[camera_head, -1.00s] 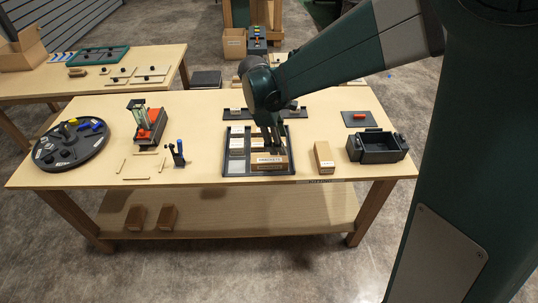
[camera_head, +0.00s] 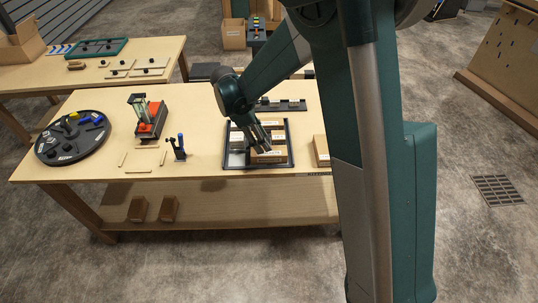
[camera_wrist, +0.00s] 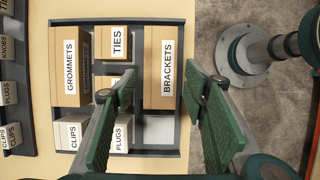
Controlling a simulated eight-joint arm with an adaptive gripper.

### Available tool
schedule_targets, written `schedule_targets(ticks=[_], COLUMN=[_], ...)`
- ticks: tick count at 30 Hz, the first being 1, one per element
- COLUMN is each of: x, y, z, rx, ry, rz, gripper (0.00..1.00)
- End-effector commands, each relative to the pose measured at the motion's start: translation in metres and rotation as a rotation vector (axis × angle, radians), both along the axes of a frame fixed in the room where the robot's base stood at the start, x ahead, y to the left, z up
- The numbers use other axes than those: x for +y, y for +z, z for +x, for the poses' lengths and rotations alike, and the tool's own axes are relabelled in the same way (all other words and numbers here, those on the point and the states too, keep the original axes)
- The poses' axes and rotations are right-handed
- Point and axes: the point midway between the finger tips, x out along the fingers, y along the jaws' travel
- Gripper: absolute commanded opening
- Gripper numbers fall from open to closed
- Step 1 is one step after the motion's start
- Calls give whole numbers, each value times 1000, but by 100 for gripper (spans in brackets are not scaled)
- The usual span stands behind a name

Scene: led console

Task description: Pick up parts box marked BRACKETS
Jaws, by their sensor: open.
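The BRACKETS box (camera_wrist: 163,65) is tan with a white label. It lies in a dark tray (camera_wrist: 170,153) in the wrist view. In the head view the same box (camera_head: 268,158) sits at the tray's near side, partly behind my gripper. My gripper (camera_wrist: 160,88) is open and empty. Its green fingers appear on either side of the box in the wrist view. In the head view my gripper (camera_head: 263,147) is over the tray, close to the box. I cannot tell whether the fingers touch it.
GROMMETS (camera_wrist: 71,70), TIES (camera_wrist: 113,42), CLIPS (camera_wrist: 72,135) and PLUGS (camera_wrist: 121,136) boxes share the tray; another is mostly hidden by the left finger. A tan box (camera_head: 321,150) stands right of the tray, partly behind my arm. A turntable (camera_head: 72,140) is at the left.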

Motion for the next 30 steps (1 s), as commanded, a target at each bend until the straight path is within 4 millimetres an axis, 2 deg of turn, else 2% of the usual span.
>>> schedule_targets(ticks=[7, 17, 30], x=[-1, -10, -11], y=[-3, -23, -28], z=[0, 0, 0], rx=[0, -2, -1], ry=[-1, -1, -2], rz=[0, 0, 0], gripper=[44, 44, 44])
